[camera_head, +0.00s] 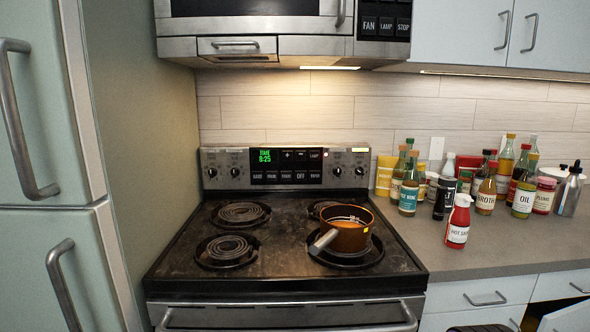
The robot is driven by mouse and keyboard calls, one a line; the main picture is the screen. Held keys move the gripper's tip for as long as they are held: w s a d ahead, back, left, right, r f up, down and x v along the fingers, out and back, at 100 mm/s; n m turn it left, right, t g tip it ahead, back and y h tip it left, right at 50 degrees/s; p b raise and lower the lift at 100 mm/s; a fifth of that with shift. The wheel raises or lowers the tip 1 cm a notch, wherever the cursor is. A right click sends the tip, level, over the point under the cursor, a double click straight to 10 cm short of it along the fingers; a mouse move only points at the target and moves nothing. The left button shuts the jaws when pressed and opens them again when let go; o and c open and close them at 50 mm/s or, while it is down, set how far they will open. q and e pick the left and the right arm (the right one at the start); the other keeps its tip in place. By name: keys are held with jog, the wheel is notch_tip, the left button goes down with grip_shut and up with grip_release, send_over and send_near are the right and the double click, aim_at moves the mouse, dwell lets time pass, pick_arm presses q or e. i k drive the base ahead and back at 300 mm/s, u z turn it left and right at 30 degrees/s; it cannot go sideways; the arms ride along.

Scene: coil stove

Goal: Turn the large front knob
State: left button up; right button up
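The coil stove (190,262) stands in the middle, with a dark cooktop and several coil burners. Its back control panel (222,157) carries two small dark knobs on the left, an outer one (212,172) and an inner one (235,172). Two more sit on the right, an inner one (337,171) and an outer one (359,171). Their markings are too small to read, so I cannot tell which is the large front knob. A green clock display (265,156) is lit between them. Neither of my grippers is in view.
An orange-brown pot (352,240) sits on the front right burner, its handle pointing front-left. Several bottles, including hot sauce (458,222), crowd the right counter (480,258). A fridge (140,130) borders the stove's left. A microwave (270,25) hangs above.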

aim_at(359, 171)
jog(key=k, duration=0.65)
jog(key=z, duration=0.6)
jog(key=i, duration=1.5)
jog(key=u, duration=0.55)
